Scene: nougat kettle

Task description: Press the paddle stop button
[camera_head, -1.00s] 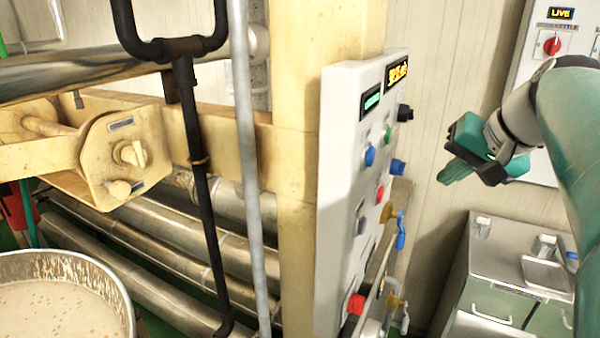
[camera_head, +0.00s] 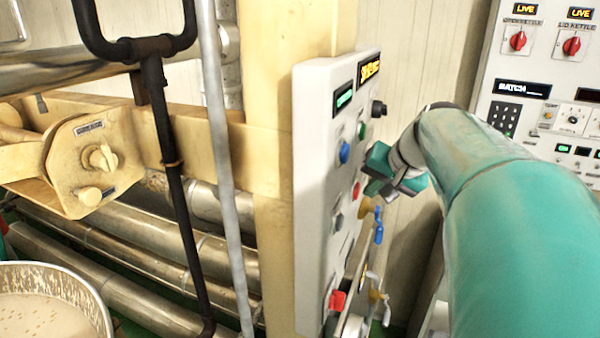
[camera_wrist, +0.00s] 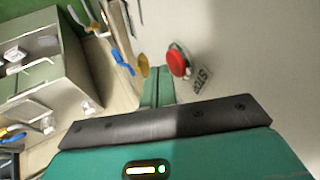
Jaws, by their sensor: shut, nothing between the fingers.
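A white control panel (camera_head: 312,190) stands on the cream post in the head view, seen at a steep angle. A red button (camera_head: 356,189) sits midway down its face. In the wrist view a red round button (camera_wrist: 177,62) with a label that seems to read STOP is on the pale panel face. My gripper (camera_head: 372,186) is in front of the panel, close to the red button; contact cannot be told. In the wrist view its teal fingers (camera_wrist: 157,90) are together and empty, just below and left of the red button.
A blue knob (camera_head: 345,152), a green button (camera_head: 362,130) and a black knob (camera_head: 378,108) are higher on the panel. A blue-handled valve (camera_head: 379,228) juts out below my gripper. A lower red control (camera_head: 336,300) is near the panel bottom. A kettle (camera_head: 50,300) stands at lower left.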

